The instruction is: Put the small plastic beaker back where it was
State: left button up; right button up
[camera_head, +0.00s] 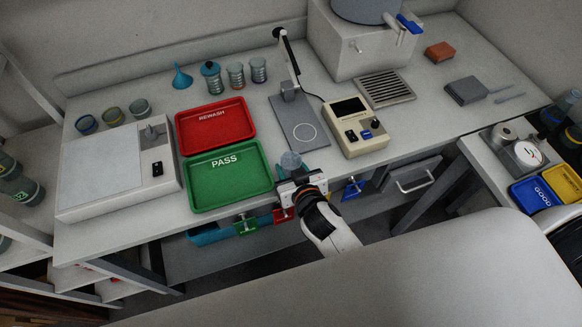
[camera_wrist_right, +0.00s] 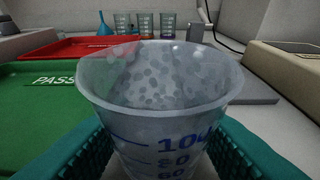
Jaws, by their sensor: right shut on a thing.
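The small plastic beaker (camera_head: 290,160) is clear, with blue graduation marks that show in the right wrist view (camera_wrist_right: 155,110). My right gripper (camera_head: 293,173) is shut on it near the table's front edge, just right of the green PASS tray (camera_head: 196,207). The beaker is upright, with its open mouth up, between the teal finger pads. Its base is hidden, so I cannot tell whether it touches the table. My left gripper is not in view.
A grey stand with a ringed plate (camera_head: 300,125) lies just beyond the beaker, and a beige device (camera_head: 358,142) stands to its right. The red REWASH tray (camera_head: 215,141) is behind the green one. Several small beakers stand at the back left.

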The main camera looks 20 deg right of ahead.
jog(key=shift+f, duration=0.1)
jog(key=shift+f, duration=0.15)
jog(key=o, duration=1)
jog(key=shift+c, duration=0.2)
jog(key=shift+o, duration=0.9)
jog(key=shift+s+r, duration=0.1)
jog(key=shift+r, duration=0.25)
jog(key=b+v, duration=0.1)
jog(key=v, duration=1)
jog(key=shift+s+b, duration=0.35)
jog(key=shift+s, duration=0.05)
